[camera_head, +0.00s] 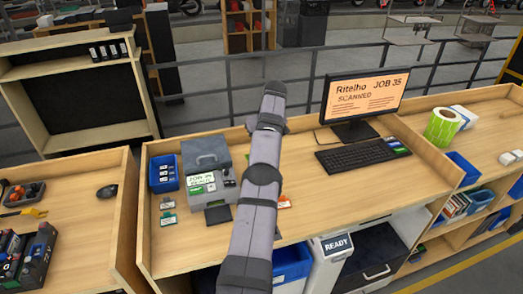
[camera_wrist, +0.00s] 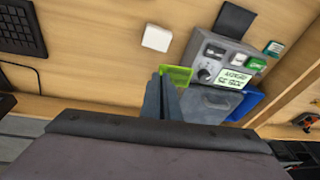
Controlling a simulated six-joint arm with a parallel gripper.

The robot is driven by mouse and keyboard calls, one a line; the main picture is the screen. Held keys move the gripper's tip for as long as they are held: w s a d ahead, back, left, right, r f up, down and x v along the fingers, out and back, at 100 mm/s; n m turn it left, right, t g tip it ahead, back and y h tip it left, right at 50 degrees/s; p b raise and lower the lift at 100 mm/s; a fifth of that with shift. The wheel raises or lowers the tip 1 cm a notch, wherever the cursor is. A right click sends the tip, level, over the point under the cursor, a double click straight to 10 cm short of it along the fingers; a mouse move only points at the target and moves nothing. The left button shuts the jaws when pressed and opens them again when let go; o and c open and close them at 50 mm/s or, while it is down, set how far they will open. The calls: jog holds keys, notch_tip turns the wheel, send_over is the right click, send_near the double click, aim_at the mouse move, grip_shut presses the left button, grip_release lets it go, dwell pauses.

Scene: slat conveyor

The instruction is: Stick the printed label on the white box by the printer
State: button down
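The white box (camera_wrist: 157,37) lies on the bench beside the printer in the wrist view; in the head view my arm hides it. The grey printer (camera_head: 207,165) stands on the bench left of my arm, and its screen and knob face the top in the wrist view (camera_wrist: 222,62). A lime-green label (camera_wrist: 177,75) shows at my gripper's fingertips. My gripper (camera_wrist: 163,84) looks shut on it, with the fingers close together. The label is apart from the white box in the picture; its height above the bench is hard to tell. The head view does not show the fingers clearly.
A monitor (camera_head: 361,97) and keyboard (camera_head: 362,156) stand right of my arm. A green label roll (camera_head: 443,127) is farther right. A blue bin (camera_head: 163,173) stands left of the printer. Small cards lie in front of the printer. Bare bench top lies around the white box.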

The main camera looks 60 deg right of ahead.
jog(key=shift+w+a, duration=0.1)
jog(key=shift+a, duration=0.1)
jog(key=shift+a, duration=0.1)
jog(key=shift+a+f, duration=0.15)
jog(key=shift+f, duration=0.05)
notch_tip(320, 180, down, 6)
jog(key=s+d+m+g+h, duration=0.1)
jog(key=s+m, duration=0.1)
jog(key=shift+s+d, duration=0.2)
jog(key=shift+d, duration=0.2)
jog(key=shift+f+b, duration=0.2)
jog(key=shift+b, duration=0.15)
jog(key=shift+s+a+b+x, duration=0.15)
jog(key=shift+b+x, duration=0.6)
jog(key=shift+x, duration=0.2)
jog(key=shift+s+a+b+x, duration=0.15)
jog(key=shift+a+b+x, duration=0.05)
jog(key=shift+b+x, duration=0.65)
jog(key=shift+s+a+b+x, duration=0.15)
jog(key=shift+b+x, duration=0.5)
jog(key=shift+x, duration=0.4)
jog(key=shift+f, duration=0.2)
